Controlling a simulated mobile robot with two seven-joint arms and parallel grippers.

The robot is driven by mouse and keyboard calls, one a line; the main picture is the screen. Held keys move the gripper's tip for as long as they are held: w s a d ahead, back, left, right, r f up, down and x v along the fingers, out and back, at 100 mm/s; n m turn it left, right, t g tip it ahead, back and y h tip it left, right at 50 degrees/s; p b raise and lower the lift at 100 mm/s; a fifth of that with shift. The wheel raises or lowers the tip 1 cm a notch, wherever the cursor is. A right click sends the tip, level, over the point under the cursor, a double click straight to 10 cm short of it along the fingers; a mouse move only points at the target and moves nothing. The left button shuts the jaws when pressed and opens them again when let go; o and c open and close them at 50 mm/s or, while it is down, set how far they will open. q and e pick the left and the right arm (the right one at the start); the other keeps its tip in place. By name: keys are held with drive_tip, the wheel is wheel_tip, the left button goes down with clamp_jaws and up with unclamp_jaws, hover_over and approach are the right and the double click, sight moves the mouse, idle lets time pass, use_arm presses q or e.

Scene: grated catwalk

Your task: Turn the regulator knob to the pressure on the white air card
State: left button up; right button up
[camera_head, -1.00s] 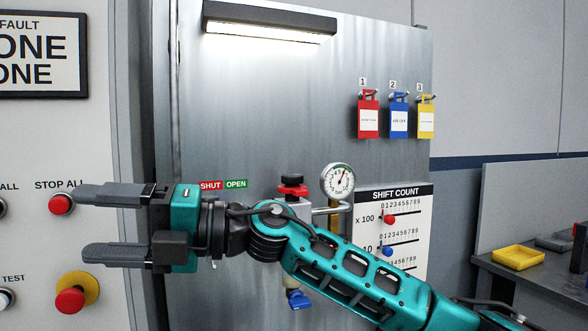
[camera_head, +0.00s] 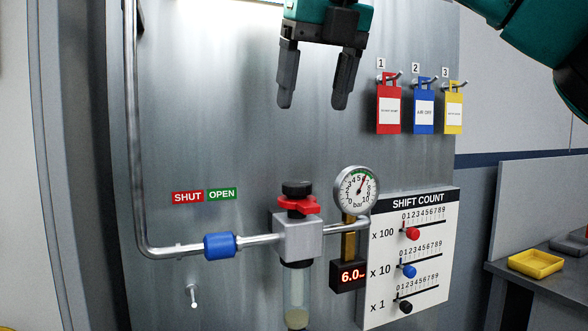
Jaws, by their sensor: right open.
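The regulator has a grey body (camera_head: 298,238) on the steel panel, with a black knob (camera_head: 297,188) on top and a red winged collar (camera_head: 299,204) just under it. A round gauge (camera_head: 356,190) to its right has its needle up and slightly right, near 6. A small display (camera_head: 350,275) below reads 6.0. My right gripper (camera_head: 312,104) points down, open and empty, above the knob and clear of it. I see no white air card in view. My left gripper is not in view.
Red (camera_head: 389,112), blue (camera_head: 424,112) and yellow (camera_head: 453,114) tags hang on numbered hooks. A SHIFT COUNT board (camera_head: 440,204) with sliders stands right of the gauge. A pipe (camera_head: 132,120) with a blue sleeve (camera_head: 219,245) runs in from the left. The panel around the knob is clear.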

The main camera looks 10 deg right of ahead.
sight(297, 183)
drive_tip(key=x, duration=1.1)
drive_tip(key=shift+s+f+b, duration=0.15)
drive_tip(key=shift+f+b, duration=0.15)
drive_tip(key=shift+b, duration=0.1)
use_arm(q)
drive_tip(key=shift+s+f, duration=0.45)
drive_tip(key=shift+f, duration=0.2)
use_arm(e)
drive_tip(key=shift+w+a+f, duration=0.1)
drive_tip(key=shift+w+f, duration=0.15)
drive_tip(key=shift+f, duration=0.3)
drive_tip(key=shift+c, duration=0.4)
drive_tip(key=c, duration=1)
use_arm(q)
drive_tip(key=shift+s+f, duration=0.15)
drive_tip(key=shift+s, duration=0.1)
use_arm(e)
drive_tip(key=shift+a+m, duration=0.1)
drive_tip(key=shift+m, duration=0.3)
